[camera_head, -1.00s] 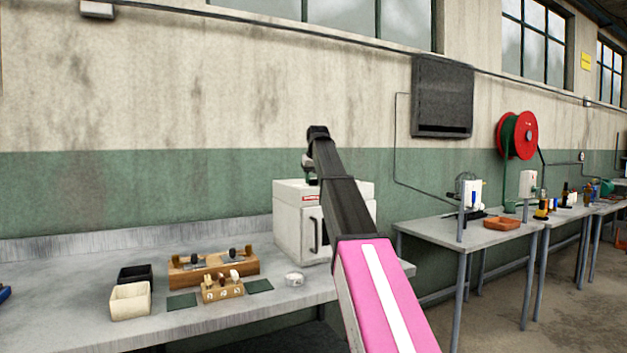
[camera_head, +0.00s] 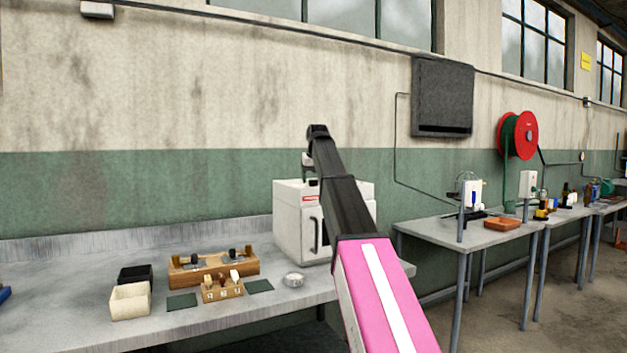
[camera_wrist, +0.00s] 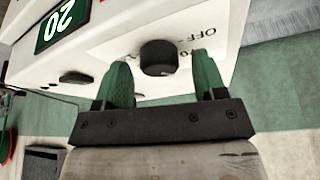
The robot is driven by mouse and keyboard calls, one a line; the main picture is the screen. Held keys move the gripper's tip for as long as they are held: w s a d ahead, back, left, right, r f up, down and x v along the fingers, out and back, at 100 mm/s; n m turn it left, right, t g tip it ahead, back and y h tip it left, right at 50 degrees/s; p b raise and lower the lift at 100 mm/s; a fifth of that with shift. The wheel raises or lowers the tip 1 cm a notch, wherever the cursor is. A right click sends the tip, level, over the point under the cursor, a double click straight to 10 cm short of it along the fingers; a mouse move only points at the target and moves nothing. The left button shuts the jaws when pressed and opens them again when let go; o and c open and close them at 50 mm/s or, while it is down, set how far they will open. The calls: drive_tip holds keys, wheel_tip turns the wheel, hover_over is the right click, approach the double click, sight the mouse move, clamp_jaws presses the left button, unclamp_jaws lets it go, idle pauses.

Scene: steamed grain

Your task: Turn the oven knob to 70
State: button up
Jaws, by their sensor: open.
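The oven (camera_head: 298,222) is a white box on the grey bench in the head view, partly hidden behind my arm. In the wrist view its white panel (camera_wrist: 105,55) shows with a black round knob (camera_wrist: 158,57), a printed scale with "OFF", and a dark display (camera_wrist: 62,24) reading "20" upside down. My gripper (camera_wrist: 162,75) is open, with one green finger on each side of the knob and a gap to it on both sides. The knob's pointer setting is not clear. In the head view my arm hides the knob and fingers.
A wooden block with several tools (camera_head: 213,268), a smaller wooden holder (camera_head: 222,290), a white box (camera_head: 130,301), a black box (camera_head: 136,273) and a small round dish (camera_head: 293,279) stand on the bench left of and before the oven. A dark button (camera_wrist: 75,77) sits on the panel.

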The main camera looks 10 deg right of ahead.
drive_tip(key=v, duration=1)
drive_tip(key=shift+r, duration=0.2)
